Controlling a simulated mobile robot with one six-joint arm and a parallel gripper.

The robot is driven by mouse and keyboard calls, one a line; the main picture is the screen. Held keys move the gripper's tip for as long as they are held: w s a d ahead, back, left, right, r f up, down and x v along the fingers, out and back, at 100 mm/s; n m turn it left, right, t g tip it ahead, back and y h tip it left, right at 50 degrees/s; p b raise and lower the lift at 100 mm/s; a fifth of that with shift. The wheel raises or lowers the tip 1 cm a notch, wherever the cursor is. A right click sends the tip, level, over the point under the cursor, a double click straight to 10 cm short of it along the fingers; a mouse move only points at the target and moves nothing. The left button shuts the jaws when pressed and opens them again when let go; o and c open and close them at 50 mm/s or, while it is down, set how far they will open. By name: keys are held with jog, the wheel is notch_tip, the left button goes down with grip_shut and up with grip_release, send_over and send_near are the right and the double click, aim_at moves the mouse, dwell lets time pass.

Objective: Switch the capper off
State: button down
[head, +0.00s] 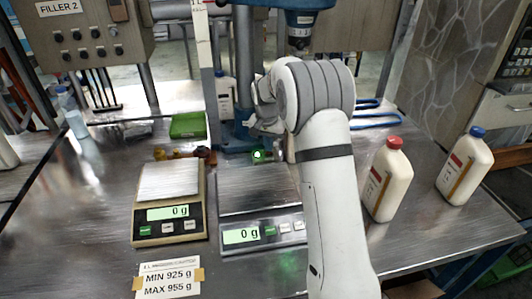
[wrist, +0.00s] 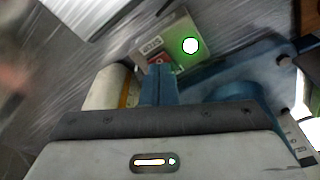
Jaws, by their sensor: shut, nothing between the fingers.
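The blue capper (head: 243,70) stands at the back of the steel table, its head (head: 301,22) at the top. A small switch box with a glowing green light (head: 258,156) sits low at its foot. In the wrist view the pale box (wrist: 165,45) carries a label and the bright green-rimmed light (wrist: 190,46). My gripper (head: 256,126) is near the capper column, just above the box, partly hidden by my wrist. In the wrist view its shut fingers (wrist: 158,72) point at the box, with nothing held. I cannot tell whether they touch it.
Two scales (head: 168,205) (head: 262,222) read 0 g in front. A red-capped bottle (head: 387,180) and a blue-capped bottle (head: 465,168) stand right of my arm. A cream bottle (wrist: 108,88) is close beside my fingers.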

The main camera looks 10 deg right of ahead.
aim_at(268, 154)
jog(key=shift+f+b, duration=0.3)
jog(key=shift+f, duration=0.3)
jog(key=shift+r, duration=0.1)
jog(key=shift+r+p, duration=2.35)
jog(key=shift+r, duration=1.05)
jog(key=shift+s+r, duration=0.1)
jog(key=s+r+n, duration=0.2)
jog(key=s+r, duration=0.3)
jog(key=s, duration=0.4)
jog(key=s+r+n, duration=0.1)
jog(key=s+r, duration=0.4)
jog(key=s, duration=0.5)
jog(key=s+f+n+t, duration=0.1)
jog(key=s+f+n, duration=0.1)
jog(key=s, duration=1.7)
jog(key=shift+s+a+n+y, duration=0.3)
jog(key=shift+n+y, duration=0.1)
jog(key=shift+n, duration=0.1)
